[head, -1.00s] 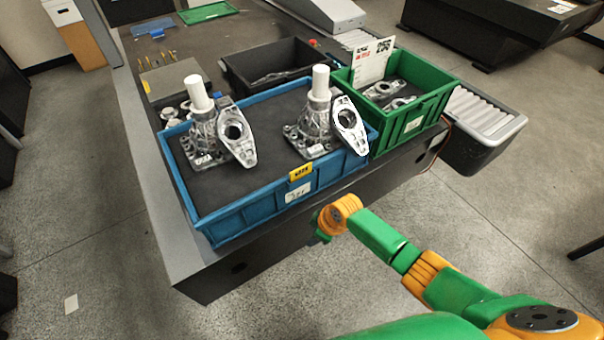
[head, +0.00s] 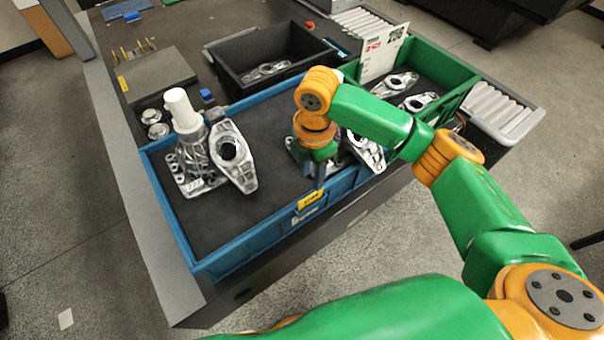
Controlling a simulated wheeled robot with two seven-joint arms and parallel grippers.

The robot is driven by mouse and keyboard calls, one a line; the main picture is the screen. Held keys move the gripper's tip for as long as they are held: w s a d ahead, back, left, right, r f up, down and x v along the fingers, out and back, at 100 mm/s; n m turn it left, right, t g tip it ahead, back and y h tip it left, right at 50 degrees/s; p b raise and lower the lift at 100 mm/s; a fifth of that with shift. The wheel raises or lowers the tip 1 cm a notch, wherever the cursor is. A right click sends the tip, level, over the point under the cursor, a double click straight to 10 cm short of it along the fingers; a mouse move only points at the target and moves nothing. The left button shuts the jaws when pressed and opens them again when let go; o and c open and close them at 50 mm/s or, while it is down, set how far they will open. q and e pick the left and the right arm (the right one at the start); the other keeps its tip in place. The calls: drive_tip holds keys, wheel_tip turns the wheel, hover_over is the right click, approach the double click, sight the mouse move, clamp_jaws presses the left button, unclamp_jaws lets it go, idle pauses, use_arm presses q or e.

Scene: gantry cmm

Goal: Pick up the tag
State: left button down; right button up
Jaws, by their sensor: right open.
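A small yellow tag (head: 311,199) with dark print sits at the front rim of the blue bin (head: 238,252), above a white label. My right gripper (head: 319,178) points down over the front right part of the blue bin, just behind and above the yellow tag. It is open, and its fingers are small and partly dark against the bin. I cannot tell whether they touch the tag. A white printed card (head: 383,52) stands in the green bin (head: 440,62). My left gripper is out of view.
In the blue bin, a metal housing with a white cylinder (head: 183,112) stands beside a flat metal bracket (head: 233,155). A second housing and bracket (head: 366,150) are partly hidden by my right arm. A black bin (head: 232,72) stands behind.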

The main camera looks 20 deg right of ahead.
sight(311, 195)
drive_tip(key=shift+w+f, duration=0.2)
drive_tip(key=shift+f, duration=0.1)
drive_tip(key=s+f+p, duration=0.2)
drive_tip(key=f, duration=0.1)
drive_tip(key=shift+s+a+f, duration=0.2)
drive_tip(key=shift+s+f, duration=0.05)
wheel_tip(311, 195, down, 2)
drive_tip(key=shift+w+f, duration=0.1)
drive_tip(key=shift+w, duration=0.05)
drive_tip(key=shift+w+f, duration=0.15)
drive_tip(key=shift+w, duration=0.15)
drive_tip(key=c, duration=0.3)
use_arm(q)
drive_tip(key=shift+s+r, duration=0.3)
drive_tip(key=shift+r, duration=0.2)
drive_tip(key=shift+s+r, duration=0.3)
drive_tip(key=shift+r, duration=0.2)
use_arm(e)
drive_tip(key=shift+s, duration=0.2)
clamp_jaws()
